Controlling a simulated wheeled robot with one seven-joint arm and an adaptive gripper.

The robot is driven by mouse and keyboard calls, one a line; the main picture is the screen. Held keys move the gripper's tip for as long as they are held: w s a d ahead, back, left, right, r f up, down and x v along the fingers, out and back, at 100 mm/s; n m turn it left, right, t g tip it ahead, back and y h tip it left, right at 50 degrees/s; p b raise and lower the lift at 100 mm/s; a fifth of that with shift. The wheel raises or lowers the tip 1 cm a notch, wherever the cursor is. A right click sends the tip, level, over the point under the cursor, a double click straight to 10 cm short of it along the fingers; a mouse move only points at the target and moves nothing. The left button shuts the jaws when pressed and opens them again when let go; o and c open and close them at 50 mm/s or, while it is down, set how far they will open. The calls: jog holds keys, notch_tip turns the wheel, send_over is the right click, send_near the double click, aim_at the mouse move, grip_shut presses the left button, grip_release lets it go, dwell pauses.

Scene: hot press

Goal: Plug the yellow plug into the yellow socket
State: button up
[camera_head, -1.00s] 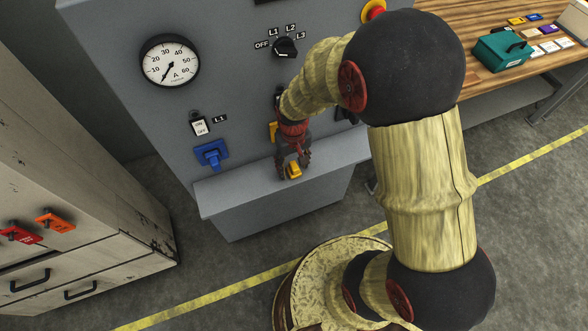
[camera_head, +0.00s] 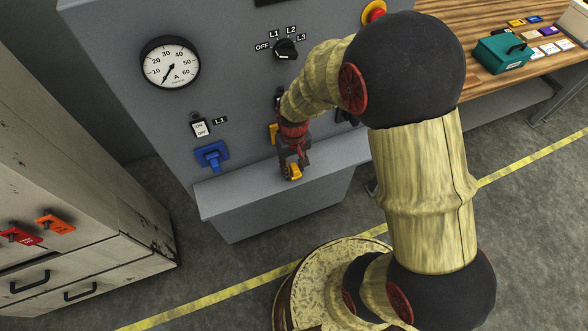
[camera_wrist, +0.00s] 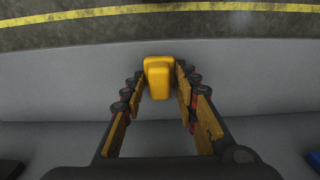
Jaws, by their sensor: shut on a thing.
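The yellow plug (camera_head: 295,172) is at the grey ledge under the panel, between the fingertips of my gripper (camera_head: 290,170). In the wrist view the plug (camera_wrist: 158,77) sits between both fingers of my gripper (camera_wrist: 160,82), which are shut on it. I cannot tell whether the plug still touches the ledge. The yellow socket (camera_head: 273,132) is on the panel just above, mostly hidden behind my wrist; only its left edge shows.
A blue plug in its socket (camera_head: 211,155) is at the left of the panel, under a switch (camera_head: 200,127). The grey ledge (camera_head: 235,192) is bare to the left. A rotary knob (camera_head: 286,48) and gauge (camera_head: 171,63) are higher up. A wooden table (camera_head: 470,40) stands at right.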

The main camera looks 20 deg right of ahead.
aim_at(293, 165)
jog(key=shift+r, duration=0.1)
jog(key=shift+r, duration=0.55)
notch_tip(293, 165, up, 2)
jog(key=shift+r+p, duration=0.15)
jog(key=shift+p, duration=0.4)
jog(key=s+r+p, duration=0.4)
jog(key=s+r, duration=0.5)
jog(key=s, duration=0.5)
jog(key=shift+r, duration=0.25)
jog(key=shift+a, duration=0.1)
